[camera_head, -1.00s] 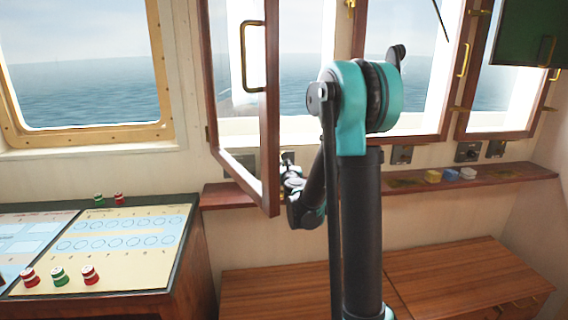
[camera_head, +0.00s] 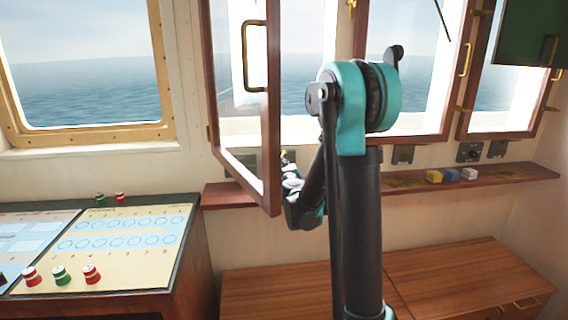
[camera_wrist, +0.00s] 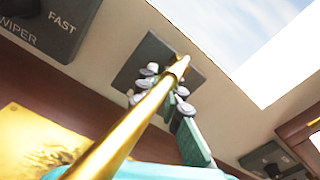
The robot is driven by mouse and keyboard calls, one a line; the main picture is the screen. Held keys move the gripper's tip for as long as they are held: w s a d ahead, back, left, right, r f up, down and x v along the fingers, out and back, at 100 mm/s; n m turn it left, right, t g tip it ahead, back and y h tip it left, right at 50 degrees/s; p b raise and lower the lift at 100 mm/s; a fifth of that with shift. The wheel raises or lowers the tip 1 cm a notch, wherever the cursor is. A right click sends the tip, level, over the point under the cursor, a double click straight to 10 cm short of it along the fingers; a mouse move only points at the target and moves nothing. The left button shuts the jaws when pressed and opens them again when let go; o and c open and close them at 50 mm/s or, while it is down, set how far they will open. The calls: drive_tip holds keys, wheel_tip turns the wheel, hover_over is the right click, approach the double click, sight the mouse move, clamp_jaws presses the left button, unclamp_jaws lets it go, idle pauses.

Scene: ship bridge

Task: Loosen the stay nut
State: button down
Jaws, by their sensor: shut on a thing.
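A brass stay rod (camera_wrist: 125,130) runs diagonally through the wrist view, from the lower left up to a brass collar (camera_wrist: 177,68), which looks like the stay nut, in front of a dark wall plate (camera_wrist: 142,58). My gripper (camera_wrist: 168,96) has its grey and teal fingers on both sides of the brass, near this upper end. It is shut there; the rod hides part of the contact. In the head view my gripper (camera_head: 289,160) is small, beside the lower edge of the open wood-framed window (camera_head: 270,150), above the ledge. The nut cannot be made out there.
A wooden ledge (camera_head: 505,175) runs under the windows, with small yellow, blue and white blocks (camera_head: 451,175) to the right. The window frame stands close left of my wrist. A console (camera_head: 120,245) is at the left, wooden cabinets (camera_head: 445,275) below.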

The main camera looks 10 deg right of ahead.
drive_tip(key=n, duration=0.4)
drive_tip(key=a+f+n, duration=0.1)
drive_tip(key=n, duration=0.4)
drive_tip(key=f+n, duration=0.1)
drive_tip(key=n, duration=0.2)
drive_tip(key=shift+a+n, duration=0.15)
drive_tip(key=shift+n, duration=0.15)
idle(0.4)
drive_tip(key=c, duration=1.7)
unclamp_jaws()
drive_tip(key=s, duration=1.2)
